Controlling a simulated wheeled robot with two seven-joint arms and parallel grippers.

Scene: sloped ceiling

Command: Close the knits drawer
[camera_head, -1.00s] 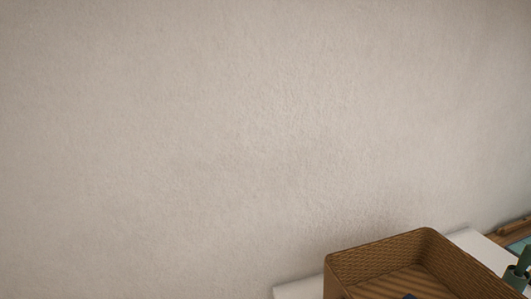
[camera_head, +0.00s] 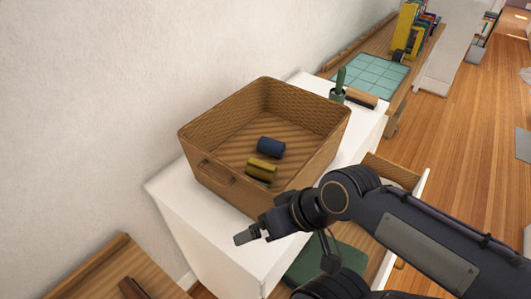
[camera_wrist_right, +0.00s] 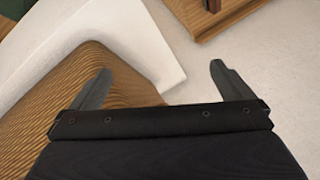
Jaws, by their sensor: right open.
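A white dresser (camera_head: 172,200) stands against the wall, and its white edge also shows in the right wrist view (camera_wrist_right: 110,30). An open drawer with a wooden interior (camera_head: 392,170) extends from its right side. A folded green cloth (camera_head: 338,262) lies lower, partly behind my right arm; I cannot tell which drawer is the knits drawer. My right gripper (camera_head: 250,233) is at the near front edge of the dresser, apart from the drawer. In the right wrist view its fingers (camera_wrist_right: 160,85) are spread with nothing held. My left gripper is not in view.
A woven basket (camera_head: 210,150) holding a blue roll (camera_head: 270,147) and a yellow roll (camera_head: 261,169) stands on the dresser. A green-handled tool (camera_head: 338,88) is behind it. A wooden table (camera_head: 90,275) is at lower left. Open wooden floor (camera_head: 465,140) lies right.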

